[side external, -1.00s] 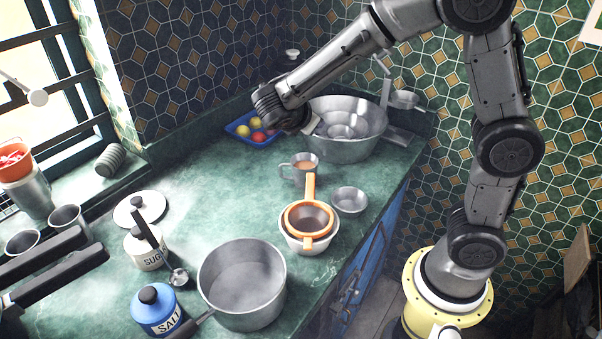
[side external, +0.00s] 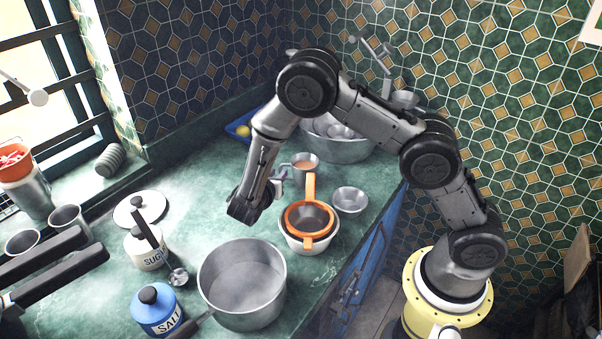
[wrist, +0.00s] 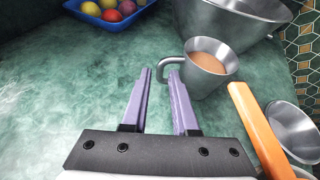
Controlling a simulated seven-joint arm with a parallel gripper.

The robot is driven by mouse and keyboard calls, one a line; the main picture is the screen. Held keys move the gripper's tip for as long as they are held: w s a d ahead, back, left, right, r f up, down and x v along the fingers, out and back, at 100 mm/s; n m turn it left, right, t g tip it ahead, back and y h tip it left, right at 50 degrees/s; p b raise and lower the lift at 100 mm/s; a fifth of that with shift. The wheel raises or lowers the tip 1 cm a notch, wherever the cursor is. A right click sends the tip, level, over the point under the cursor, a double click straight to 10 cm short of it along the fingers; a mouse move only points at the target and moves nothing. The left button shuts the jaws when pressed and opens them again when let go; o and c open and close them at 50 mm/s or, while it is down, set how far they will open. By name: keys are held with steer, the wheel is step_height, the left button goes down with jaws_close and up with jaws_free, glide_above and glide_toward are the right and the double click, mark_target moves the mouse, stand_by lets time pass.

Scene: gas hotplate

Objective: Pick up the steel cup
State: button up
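The steel cup (wrist: 200,83) holds a brown liquid and stands upright on the green counter. In the wrist view its handle points left, to the tips of my gripper (wrist: 160,72). The fingers are apart with nothing gripped. The handle's outer end shows between and just beyond the fingertips; I cannot tell whether they touch. In the side external view the cup (side external: 306,160) is partly hidden behind my gripper (side external: 280,177), which is low over the counter on its left.
An orange-handled strainer (side external: 310,216) sits on a bowl near the cup, beside a small steel bowl (side external: 350,200). A large steel basin (wrist: 236,20) is close behind the cup. A blue tray (wrist: 108,18) holds coloured balls. A pot (side external: 242,285) stands in front.

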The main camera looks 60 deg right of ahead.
steer(key=shift+x, duration=3.4)
steer(key=shift+c, duration=0.2)
jaws_close()
